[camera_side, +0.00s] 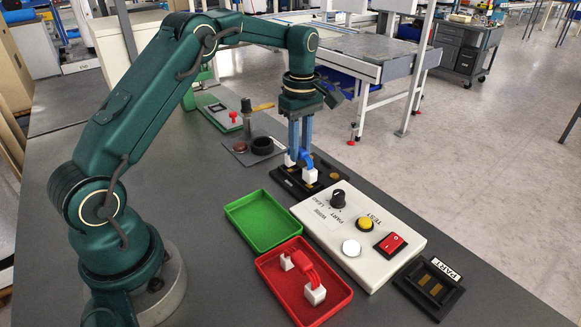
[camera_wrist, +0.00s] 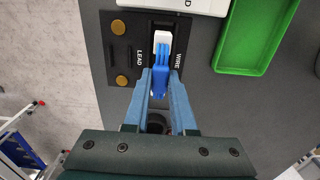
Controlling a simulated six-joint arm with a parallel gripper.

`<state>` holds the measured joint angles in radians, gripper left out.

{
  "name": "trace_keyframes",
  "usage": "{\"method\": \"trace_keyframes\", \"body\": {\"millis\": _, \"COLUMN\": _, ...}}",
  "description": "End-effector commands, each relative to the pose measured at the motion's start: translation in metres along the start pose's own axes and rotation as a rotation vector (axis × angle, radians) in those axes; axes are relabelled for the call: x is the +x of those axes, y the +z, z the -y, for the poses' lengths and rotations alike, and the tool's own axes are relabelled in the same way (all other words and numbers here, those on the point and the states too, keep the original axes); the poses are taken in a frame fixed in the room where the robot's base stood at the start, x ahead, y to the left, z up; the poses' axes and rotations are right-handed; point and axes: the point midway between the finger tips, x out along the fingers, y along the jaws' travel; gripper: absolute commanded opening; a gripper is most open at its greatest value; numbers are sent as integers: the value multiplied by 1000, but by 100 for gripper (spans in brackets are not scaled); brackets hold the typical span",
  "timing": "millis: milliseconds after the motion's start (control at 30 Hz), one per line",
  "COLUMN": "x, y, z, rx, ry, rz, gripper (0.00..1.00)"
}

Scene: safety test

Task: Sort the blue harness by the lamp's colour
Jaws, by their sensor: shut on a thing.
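The blue harness (camera_side: 306,157) has white end connectors and hangs at the black LEAD/WIRE fixture (camera_side: 283,178). My gripper (camera_side: 299,150) points down and is shut on it. In the wrist view the harness (camera_wrist: 159,80) lies between my blue fingers (camera_wrist: 160,88), with one white connector over the fixture's slot. I cannot tell whether that connector is seated or just above. On the pale test box (camera_side: 318,222) are a white round dome (camera_side: 351,248), which looks like an unlit lamp, and a yellow round button (camera_side: 365,223). The green tray (camera_side: 262,221) is empty.
The red tray (camera_side: 340,300) holds a red harness (camera_side: 303,268) with white connectors. The box also carries a black knob (camera_side: 337,198) and a red rocker switch (camera_side: 390,244). A black PART fixture (camera_side: 428,288) stands at right. Small items lie on a grey mat (camera_side: 240,155) behind.

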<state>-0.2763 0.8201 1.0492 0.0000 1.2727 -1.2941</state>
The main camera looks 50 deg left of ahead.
Motion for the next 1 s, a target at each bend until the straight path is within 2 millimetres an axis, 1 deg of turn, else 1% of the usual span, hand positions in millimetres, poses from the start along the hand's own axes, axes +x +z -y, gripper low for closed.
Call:
{"method": "trace_keyframes", "body": {"millis": 300, "x": -25, "y": 0, "z": -1, "rx": 0, "ry": 4, "rz": -1, "gripper": 0}}
{"method": "trace_keyframes", "body": {"millis": 600, "x": -46, "y": 0, "z": 0, "rx": 0, "ry": 2, "rz": -1, "gripper": 0}}
{"method": "trace_keyframes", "body": {"millis": 733, "x": -49, "y": 0, "z": 0, "rx": 0, "ry": 1, "rz": 0, "gripper": 0}}
{"method": "trace_keyframes", "body": {"millis": 1000, "x": -49, "y": 0, "z": 0, "rx": -2, "ry": 3, "rz": -1, "gripper": 0}}
